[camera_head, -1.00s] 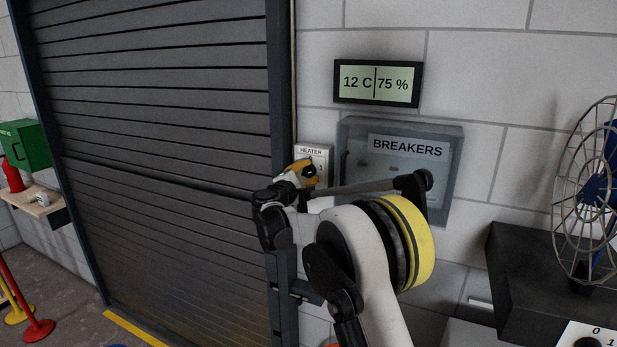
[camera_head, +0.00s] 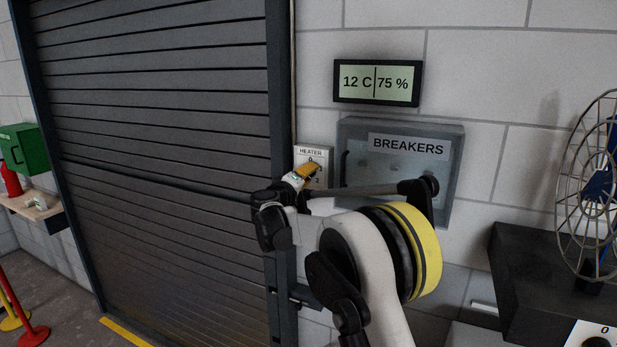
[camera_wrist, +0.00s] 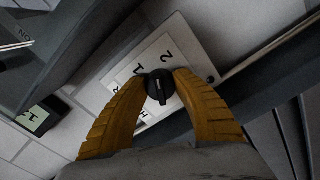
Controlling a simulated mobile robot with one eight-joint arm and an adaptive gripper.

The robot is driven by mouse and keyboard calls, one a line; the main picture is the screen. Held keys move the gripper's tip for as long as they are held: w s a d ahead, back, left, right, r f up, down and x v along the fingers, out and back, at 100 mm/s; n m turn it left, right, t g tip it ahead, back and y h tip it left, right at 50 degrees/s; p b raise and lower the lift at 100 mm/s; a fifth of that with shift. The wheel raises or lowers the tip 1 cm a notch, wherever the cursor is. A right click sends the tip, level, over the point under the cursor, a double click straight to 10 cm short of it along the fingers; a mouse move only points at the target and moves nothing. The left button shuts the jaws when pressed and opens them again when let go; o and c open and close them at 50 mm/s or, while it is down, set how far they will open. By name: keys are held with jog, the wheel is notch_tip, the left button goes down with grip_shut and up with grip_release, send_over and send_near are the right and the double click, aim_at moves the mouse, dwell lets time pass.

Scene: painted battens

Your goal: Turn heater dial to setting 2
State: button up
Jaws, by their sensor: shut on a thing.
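The heater panel (camera_head: 313,153) is a small white plate labelled HEATER on the wall between the shutter frame and the breaker box. In the wrist view its plate (camera_wrist: 185,40) shows the numerals 1 and 2 beside a round black dial (camera_wrist: 160,86) with a pale pointer line. The pointer's exact setting is hard to tell. My gripper (camera_wrist: 160,88), with yellow ribbed fingers, is shut on the dial, one finger on each side. In the head view my gripper (camera_head: 308,172) covers the lower part of the panel and hides the dial.
A grey breaker box (camera_head: 452,180) is mounted right of the panel, close to my arm. A display (camera_head: 376,83) reading 12 C and 75 % hangs above it. A roller shutter (camera_head: 165,150) stands left. A fan (camera_head: 590,190) sits on a dark shelf (camera_head: 530,275) at right.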

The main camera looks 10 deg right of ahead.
jog(key=shift+m+b, duration=0.3)
jog(key=shift+m, duration=1.9)
jog(key=o, duration=1.2)
jog(key=shift+w, duration=0.1)
jog(key=v, duration=1.2)
